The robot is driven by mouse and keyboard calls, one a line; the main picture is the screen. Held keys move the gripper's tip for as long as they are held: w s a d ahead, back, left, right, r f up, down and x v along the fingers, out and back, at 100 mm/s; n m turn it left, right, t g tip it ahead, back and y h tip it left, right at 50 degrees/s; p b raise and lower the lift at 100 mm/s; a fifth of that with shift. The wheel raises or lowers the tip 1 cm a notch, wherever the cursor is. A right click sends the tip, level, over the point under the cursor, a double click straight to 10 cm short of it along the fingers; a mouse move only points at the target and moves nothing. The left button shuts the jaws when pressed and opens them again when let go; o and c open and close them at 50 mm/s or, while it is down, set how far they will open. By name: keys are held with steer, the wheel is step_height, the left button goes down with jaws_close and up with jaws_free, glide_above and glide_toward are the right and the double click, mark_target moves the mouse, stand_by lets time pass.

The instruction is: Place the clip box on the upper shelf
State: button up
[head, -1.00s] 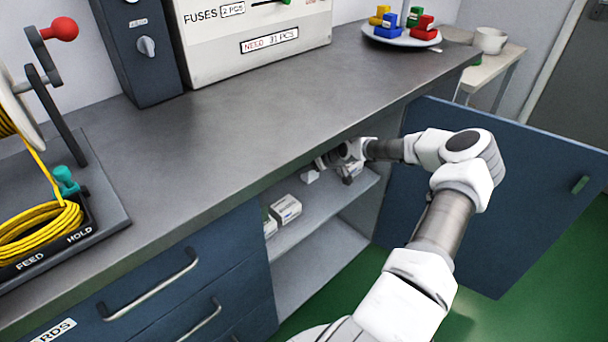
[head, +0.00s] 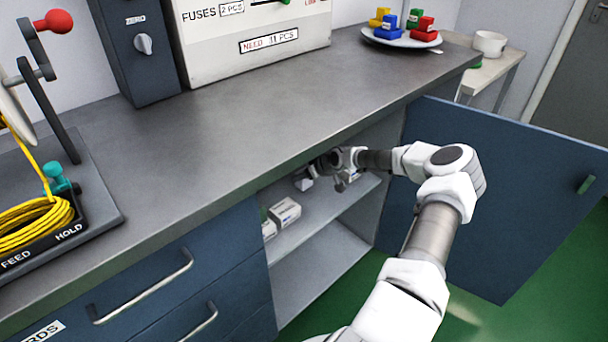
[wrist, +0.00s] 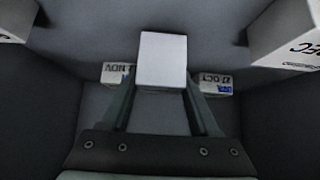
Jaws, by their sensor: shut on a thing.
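My gripper (wrist: 162,95) is shut on a plain white box (wrist: 162,60), which I take to be the clip box; no label shows on its visible face. In the head view my gripper (head: 320,180) is inside the open cabinet under the counter, above the upper shelf (head: 315,205). The white box (head: 304,183) shows there only as a small pale patch. I cannot tell whether it touches the shelf.
Dated boxes stand around the held one: one marked NOV (wrist: 117,74), one marked OCT (wrist: 213,83) and a nearer one at right (wrist: 290,35). A white box (head: 285,212) stands at the shelf's left. The blue door (head: 520,190) hangs open at right.

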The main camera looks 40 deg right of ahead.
steer(key=shift+f, duration=0.35)
steer(key=o, duration=1.4)
steer(key=shift+r+p, duration=0.3)
steer(key=shift+r, duration=0.3)
steer(key=p+v, duration=0.3)
steer(key=v, duration=0.9)
steer(key=shift+r+p, duration=0.1)
steer(key=shift+p, duration=0.3)
